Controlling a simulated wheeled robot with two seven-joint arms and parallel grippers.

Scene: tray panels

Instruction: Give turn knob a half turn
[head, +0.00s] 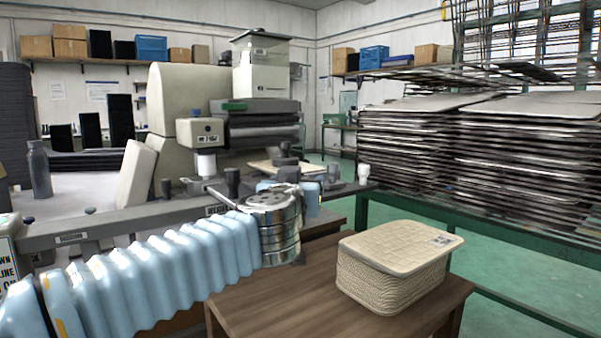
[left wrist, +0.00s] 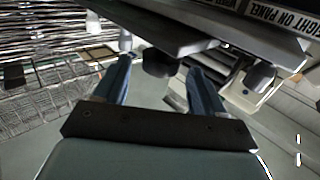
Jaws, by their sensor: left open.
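A dark round knob (left wrist: 160,62) shows in the left wrist view, under the edge of a grey panel. My left gripper (left wrist: 160,68) is open, with one blue finger on each side of this knob; I cannot tell if they touch it. In the head view my left gripper (head: 290,188) is at the machine's front rail, partly hidden behind my wrist. A dark knob (head: 288,173) shows just above it there; I cannot tell for certain that it is the same one. My right gripper is not in view.
A woven lidded basket (head: 395,262) sits on a wooden table (head: 270,305). Stacked trays on a green-framed rack (head: 405,150) stand at the right.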

